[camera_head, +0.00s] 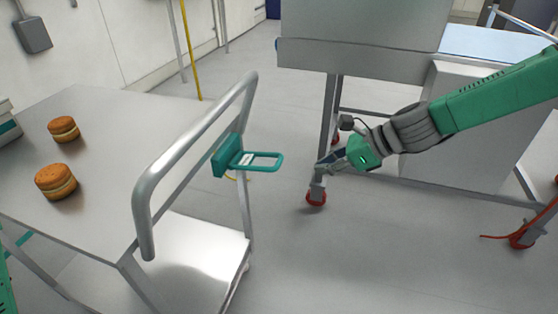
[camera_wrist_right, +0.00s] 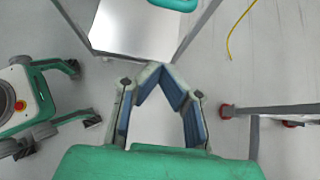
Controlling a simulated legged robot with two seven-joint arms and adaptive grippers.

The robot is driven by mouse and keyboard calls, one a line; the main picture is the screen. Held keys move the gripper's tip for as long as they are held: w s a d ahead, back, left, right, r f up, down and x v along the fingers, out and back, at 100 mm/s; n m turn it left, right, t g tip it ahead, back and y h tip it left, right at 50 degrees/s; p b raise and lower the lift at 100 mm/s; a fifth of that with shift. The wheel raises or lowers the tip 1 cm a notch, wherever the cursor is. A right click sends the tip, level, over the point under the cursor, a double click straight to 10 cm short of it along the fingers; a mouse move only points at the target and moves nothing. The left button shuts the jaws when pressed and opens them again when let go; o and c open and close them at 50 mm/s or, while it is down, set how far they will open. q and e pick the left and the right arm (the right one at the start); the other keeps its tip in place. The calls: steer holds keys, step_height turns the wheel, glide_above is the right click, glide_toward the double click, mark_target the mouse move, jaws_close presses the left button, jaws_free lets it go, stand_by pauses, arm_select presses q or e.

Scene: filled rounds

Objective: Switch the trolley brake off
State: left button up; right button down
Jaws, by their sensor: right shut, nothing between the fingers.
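The trolley (camera_head: 95,120) stands at the left with a grey top, a lower shelf and a thick tubular push handle (camera_head: 195,140). A teal brake box (camera_head: 226,158) sits on the handle-end frame. Its flat loop lever (camera_head: 262,161) sticks out level to the right. Part of a teal piece, apparently the lever (camera_wrist_right: 175,4), shows at the top edge of the wrist view. My right gripper (camera_head: 326,165) is to the right of the lever, apart from it, and is shut and empty. Its fingertips (camera_wrist_right: 160,68) meet in the wrist view. My left gripper is not in view.
Two filled round biscuits (camera_head: 63,128) (camera_head: 55,181) lie on the trolley top. A steel bench or machine (camera_head: 360,50) on red-footed legs (camera_head: 316,198) stands behind my right arm. A yellow hose (camera_wrist_right: 238,28) lies on the floor. Open floor lies between trolley and bench.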

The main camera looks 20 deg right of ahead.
steer(key=b+x, duration=0.4)
steer(key=x, duration=0.7)
step_height(320, 180, up, 4)
steer(key=shift+w+r, duration=0.1)
steer(key=shift+w, duration=0.05)
steer(key=shift+a, duration=0.1)
